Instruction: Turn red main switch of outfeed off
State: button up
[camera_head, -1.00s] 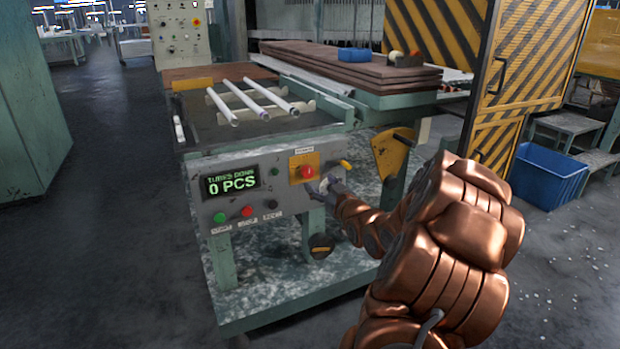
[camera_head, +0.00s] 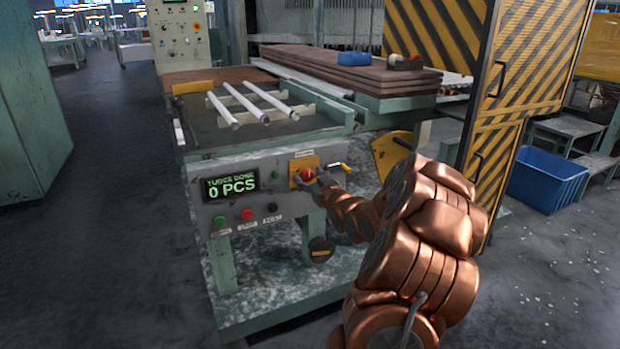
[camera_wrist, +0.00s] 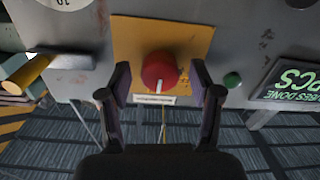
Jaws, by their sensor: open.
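The red main switch (camera_head: 308,174) is a round red knob on a yellow plate on the front panel of the outfeed machine. In the wrist view the red knob (camera_wrist: 160,71) carries a pale pointer line and sits on the yellow plate (camera_wrist: 190,38). My gripper (camera_wrist: 163,92) is open, with one finger on each side of the knob; whether they touch it I cannot tell. In the head view my gripper (camera_head: 312,180) is at the switch and partly covers it.
A display (camera_head: 230,185) reads 0 PCS at the panel's left. A green button (camera_head: 219,222), a red button (camera_head: 246,214) and a black one (camera_head: 272,208) sit below. A yellow lever (camera_head: 334,168) is right of the switch. Glass tubes (camera_head: 248,104) lie on top.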

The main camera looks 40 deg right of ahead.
jog(key=c, duration=1.1)
jog(key=shift+c, duration=0.2)
jog(key=shift+f+n+b, duration=0.1)
jog(key=shift+n+b, duration=0.2)
jog(key=shift+b, duration=0.1)
jog(key=shift+f+n+b, duration=0.15)
jog(key=shift+n+b, duration=0.75)
jog(key=shift+b, duration=0.2)
jog(key=n+b, duration=0.7)
jog(key=n, duration=0.1)
jog(key=n+b, duration=0.1)
jog(key=n, duration=0.1)
jog(key=shift+n+b, duration=0.3)
jog(key=shift+b, duration=0.1)
jog(key=n+b, duration=0.1)
jog(key=n, duration=0.1)
jog(key=n+b, duration=0.1)
jog(key=n, duration=0.1)
jog(key=shift+r+g, duration=0.2)
jog(key=shift+g, duration=0.1)
